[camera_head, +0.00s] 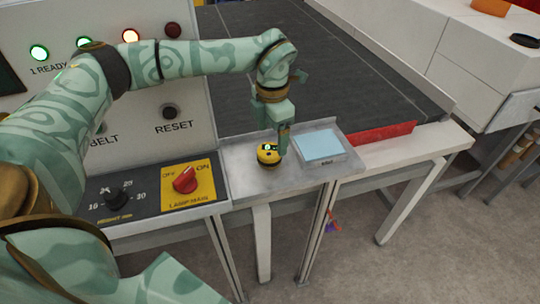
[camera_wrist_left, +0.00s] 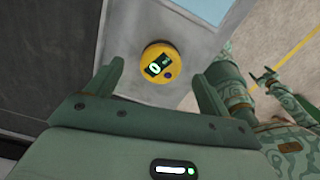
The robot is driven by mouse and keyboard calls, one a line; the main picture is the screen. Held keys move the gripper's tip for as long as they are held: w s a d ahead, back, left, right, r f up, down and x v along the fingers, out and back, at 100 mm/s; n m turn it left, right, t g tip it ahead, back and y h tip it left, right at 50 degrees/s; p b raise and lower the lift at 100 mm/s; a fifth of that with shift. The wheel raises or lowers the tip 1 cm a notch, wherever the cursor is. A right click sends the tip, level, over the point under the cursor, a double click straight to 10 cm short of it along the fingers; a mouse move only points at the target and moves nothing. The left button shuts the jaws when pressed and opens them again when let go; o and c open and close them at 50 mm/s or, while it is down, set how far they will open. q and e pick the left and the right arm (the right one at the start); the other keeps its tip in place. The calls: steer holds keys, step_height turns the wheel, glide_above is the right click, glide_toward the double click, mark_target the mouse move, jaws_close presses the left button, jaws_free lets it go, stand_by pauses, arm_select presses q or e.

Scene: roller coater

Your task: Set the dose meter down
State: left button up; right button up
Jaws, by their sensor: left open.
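The dose meter is a small round yellow puck with a dark display. In the head view the dose meter (camera_head: 268,154) rests on a grey metal shelf (camera_head: 240,160) at the front of the machine. In the left wrist view the dose meter (camera_wrist_left: 159,64) lies ahead of the fingertips, between their lines. My left gripper (camera_head: 281,133) is just above and behind the dose meter, pointing down. In the left wrist view its two fingers (camera_wrist_left: 155,78) are wide apart with nothing between them. My right gripper (camera_wrist_left: 263,78) shows small at the right of the wrist view; its jaw state is unclear.
A pale blue pad in a tray (camera_head: 320,147) sits on the shelf right of the dose meter. A control panel with a red lamp knob (camera_head: 185,180) is to the left. A dark conveyor belt (camera_head: 330,75) runs behind, with a red strip (camera_head: 382,133) at its end.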

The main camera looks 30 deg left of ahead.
mark_target(269, 149)
arm_select(q)
steer(key=f, duration=0.5)
steer(key=shift+s+a+f, duration=0.1)
steer(key=shift+s+f, duration=0.3)
steer(key=c, duration=1.3)
steer(key=shift+r, duration=0.1)
